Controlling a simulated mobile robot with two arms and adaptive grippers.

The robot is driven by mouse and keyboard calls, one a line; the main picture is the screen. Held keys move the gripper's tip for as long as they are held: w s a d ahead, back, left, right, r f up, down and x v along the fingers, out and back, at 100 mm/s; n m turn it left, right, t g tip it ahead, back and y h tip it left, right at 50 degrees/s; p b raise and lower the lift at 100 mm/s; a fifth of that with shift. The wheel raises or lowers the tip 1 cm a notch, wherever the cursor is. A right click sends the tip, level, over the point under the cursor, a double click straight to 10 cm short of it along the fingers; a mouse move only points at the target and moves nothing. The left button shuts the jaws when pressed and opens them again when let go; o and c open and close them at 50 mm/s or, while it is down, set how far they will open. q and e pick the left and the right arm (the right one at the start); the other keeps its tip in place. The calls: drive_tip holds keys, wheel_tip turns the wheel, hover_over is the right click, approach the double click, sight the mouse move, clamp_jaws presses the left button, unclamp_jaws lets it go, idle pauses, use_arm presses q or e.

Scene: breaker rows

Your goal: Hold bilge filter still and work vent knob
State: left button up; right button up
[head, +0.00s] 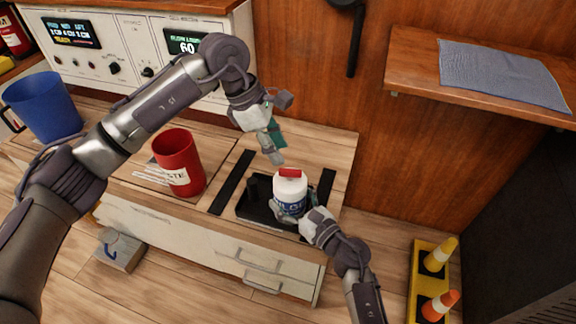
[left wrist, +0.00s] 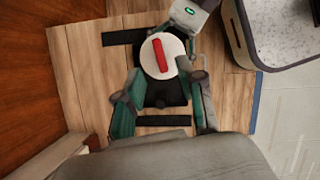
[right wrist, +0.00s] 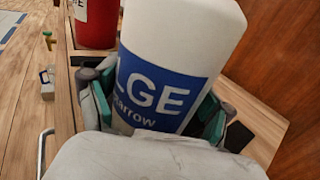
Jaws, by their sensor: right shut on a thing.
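The bilge filter (head: 291,194) is a white canister with a blue label, standing upright in a black holder (head: 256,212) on the wooden counter. Its vent knob (head: 290,173) is a red bar on the white top; the bar also shows in the left wrist view (left wrist: 160,55). My right gripper (head: 305,217) is shut on the canister body from the front right; in the right wrist view its teal pads flank the label (right wrist: 155,95). My left gripper (head: 276,146) is open and empty, above and just left of the knob, with its fingers apart in the left wrist view.
A red cup (head: 180,162) stands on the counter left of the holder, and a blue mug (head: 44,106) farther left. A control panel (head: 130,52) is behind. A wall shelf (head: 420,75) with a blue cloth (head: 503,75) is at upper right. Cones (head: 440,254) stand on a yellow rack at lower right.

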sight(290, 170)
use_arm(q)
drive_tip(key=x, duration=0.6)
drive_tip(key=shift+d+f, duration=0.1)
drive_tip(key=shift+f, duration=0.1)
clamp_jaws()
